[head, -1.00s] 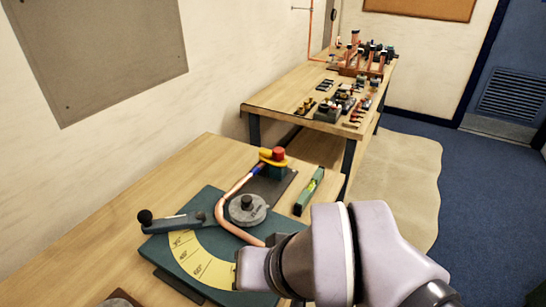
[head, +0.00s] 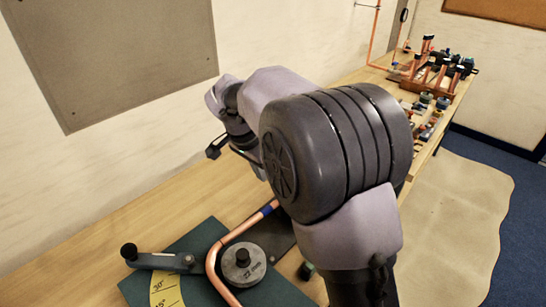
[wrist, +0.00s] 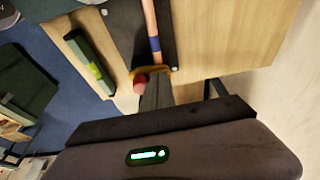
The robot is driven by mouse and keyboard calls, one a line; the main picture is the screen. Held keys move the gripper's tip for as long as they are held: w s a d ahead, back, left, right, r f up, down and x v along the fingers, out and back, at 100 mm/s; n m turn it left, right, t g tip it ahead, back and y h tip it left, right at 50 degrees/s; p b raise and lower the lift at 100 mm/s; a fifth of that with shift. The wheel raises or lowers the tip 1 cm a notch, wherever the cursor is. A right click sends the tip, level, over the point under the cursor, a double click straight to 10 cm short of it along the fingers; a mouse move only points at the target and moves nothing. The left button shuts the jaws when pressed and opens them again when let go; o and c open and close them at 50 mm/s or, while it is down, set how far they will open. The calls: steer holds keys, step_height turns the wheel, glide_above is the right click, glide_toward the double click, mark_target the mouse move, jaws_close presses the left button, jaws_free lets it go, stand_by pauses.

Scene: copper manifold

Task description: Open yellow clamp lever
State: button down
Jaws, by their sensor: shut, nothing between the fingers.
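In the wrist view the yellow clamp lever (wrist: 134,73) shows as a small piece beside a red knob (wrist: 140,83), at the end of the copper pipe (wrist: 151,22). My gripper (wrist: 157,78) is shut and empty, with its dark fingers right beside the red knob and over part of the clamp. I cannot tell whether they touch the lever. In the head view my arm hides the clamp and the fingers. The copper pipe (head: 212,262) with its blue band (head: 267,210) curves around the grey disc (head: 243,266) of the bender.
The bender's handle (head: 165,261) with a black knob lies at the left over the angle scale. A green level (wrist: 90,62) lies beside the clamp plate. The bench left of the bender is clear.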

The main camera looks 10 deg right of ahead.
steer(key=b+x, duration=0.1)
steer(key=x, duration=0.2)
steer(key=b+x, duration=0.1)
steer(key=x, duration=0.2)
steer(key=b+x, duration=0.1)
steer(key=x, duration=0.1)
steer(key=shift+s+a+f, duration=0.2)
steer(key=shift+s+f, duration=0.15)
steer(key=shift+f, duration=0.2)
steer(key=w+d, duration=0.1)
steer(key=w+d+f+b, duration=0.1)
steer(key=d, duration=0.1)
steer(key=shift+w+d+f, duration=0.1)
steer(key=shift+w+d, duration=0.05)
steer(key=shift+w, duration=0.15)
steer(key=shift+d, duration=0.1)
